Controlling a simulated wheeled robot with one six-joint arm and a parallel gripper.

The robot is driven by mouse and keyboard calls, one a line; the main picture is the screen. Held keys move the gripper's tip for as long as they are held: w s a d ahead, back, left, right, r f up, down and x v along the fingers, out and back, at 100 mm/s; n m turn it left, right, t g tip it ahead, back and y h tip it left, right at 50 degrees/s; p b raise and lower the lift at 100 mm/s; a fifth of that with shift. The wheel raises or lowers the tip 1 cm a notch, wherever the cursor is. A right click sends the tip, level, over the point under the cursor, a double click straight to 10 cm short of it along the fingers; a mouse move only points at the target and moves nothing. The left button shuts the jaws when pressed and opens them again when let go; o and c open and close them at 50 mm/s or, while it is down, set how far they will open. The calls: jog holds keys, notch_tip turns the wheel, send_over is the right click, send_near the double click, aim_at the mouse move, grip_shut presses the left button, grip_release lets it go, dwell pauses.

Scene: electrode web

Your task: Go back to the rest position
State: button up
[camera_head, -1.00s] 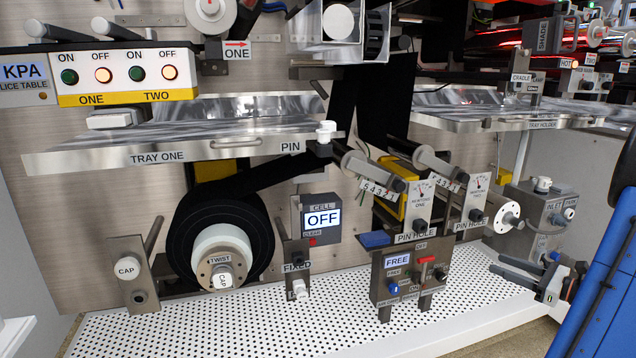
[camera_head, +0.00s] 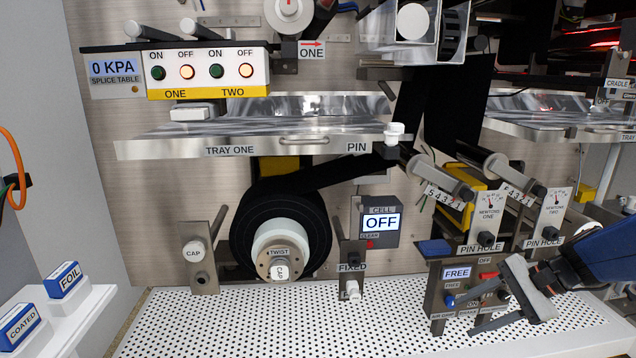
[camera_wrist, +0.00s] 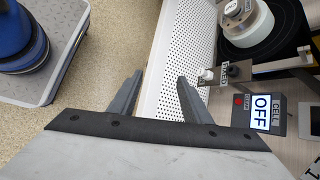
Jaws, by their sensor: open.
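My gripper (camera_head: 490,297) is open and empty at the lower right of the head view, on the end of my blue arm. Its two grey fingers point left, in front of the FREE panel (camera_head: 456,272) and above the perforated white bench (camera_head: 250,325). They partly hide that panel's right side. In the wrist view, the two fingers of my gripper (camera_wrist: 160,80) stand apart with nothing between them. Behind them are the bench edge (camera_wrist: 168,62) and the speckled floor (camera_wrist: 100,75).
A black web roll (camera_head: 245,235) hangs left of the CELL box (camera_head: 379,222), which reads OFF. Tray one (camera_head: 200,150) juts out above. Boxes marked FOIL (camera_head: 64,280) and COATED (camera_head: 20,325) sit on a white shelf at left. The left bench top is clear.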

jog(key=s+a+r+n+h, duration=0.1)
jog(key=s+a+n+h, duration=0.1)
jog(key=s+n+h, duration=0.2)
jog(key=s+a+n+t+h, duration=0.1)
jog(key=s+a+n+h, duration=0.2)
jog(key=s+n, duration=0.7)
jog(key=shift+s+a+r+h, duration=0.2)
jog(key=shift+a+r+h, duration=0.2)
jog(key=shift+h, duration=0.1)
